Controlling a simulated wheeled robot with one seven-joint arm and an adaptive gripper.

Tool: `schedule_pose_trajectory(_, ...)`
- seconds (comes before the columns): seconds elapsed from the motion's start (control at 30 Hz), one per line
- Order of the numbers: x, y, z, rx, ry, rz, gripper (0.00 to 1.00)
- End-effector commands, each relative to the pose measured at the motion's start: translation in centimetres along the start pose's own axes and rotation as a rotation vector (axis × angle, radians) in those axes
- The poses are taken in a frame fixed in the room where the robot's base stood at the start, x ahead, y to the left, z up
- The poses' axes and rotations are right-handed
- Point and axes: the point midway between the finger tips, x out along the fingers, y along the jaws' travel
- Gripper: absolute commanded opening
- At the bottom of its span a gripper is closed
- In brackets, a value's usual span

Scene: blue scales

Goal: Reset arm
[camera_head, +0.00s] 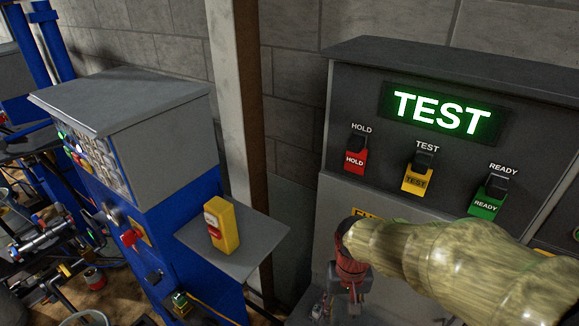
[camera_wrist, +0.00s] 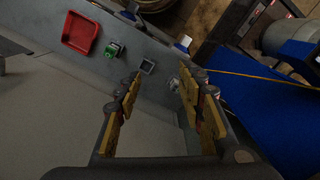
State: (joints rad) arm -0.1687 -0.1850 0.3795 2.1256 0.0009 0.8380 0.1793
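My arm reaches in from the lower right in the head view. My gripper (camera_head: 350,268) hangs at its end, in front of the lower part of a dark control panel (camera_head: 290,185). In the wrist view my gripper (camera_wrist: 160,88) shows two yellow and black fingers spread apart, with nothing between them. A grey surface lies beyond the fingers. The panel's display (camera_head: 440,110) is lit green and reads TEST. Below it are a red HOLD switch (camera_head: 355,160), a yellow TEST switch (camera_head: 416,180) and a green READY switch (camera_head: 486,203).
A blue and grey machine (camera_head: 170,140) stands at left, with a yellow box (camera_head: 222,225) on its side shelf (camera_head: 262,240). In the wrist view, a red tray (camera_wrist: 80,33), a green item (camera_wrist: 114,49) and a small square piece (camera_wrist: 147,67) are on the grey surface.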

Motion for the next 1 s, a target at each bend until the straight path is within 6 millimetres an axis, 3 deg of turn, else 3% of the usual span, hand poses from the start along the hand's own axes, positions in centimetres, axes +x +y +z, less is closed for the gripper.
schedule_pose_trajectory(0.1,-3.7,1.5,2.5,-0.056,0.079,-0.01,0.39)
schedule_pose_trajectory(0.3,-8.6,3.7,6.8,-0.094,0.23,-0.013,0.39)
schedule_pose_trajectory(0.43,-11.2,4.9,8.8,-0.067,0.343,-0.012,0.39)
schedule_pose_trajectory(0.6,-14.0,5.8,9.9,-0.032,0.466,-0.009,0.39)
schedule_pose_trajectory(0.73,-15.1,6.2,10.0,-0.017,0.507,-0.006,0.43)
schedule_pose_trajectory(0.97,-15.2,6.4,10.0,-0.01,0.509,-0.005,0.56)
schedule_pose_trajectory(1.0,-15.2,6.4,10.0,-0.01,0.509,-0.005,0.54)
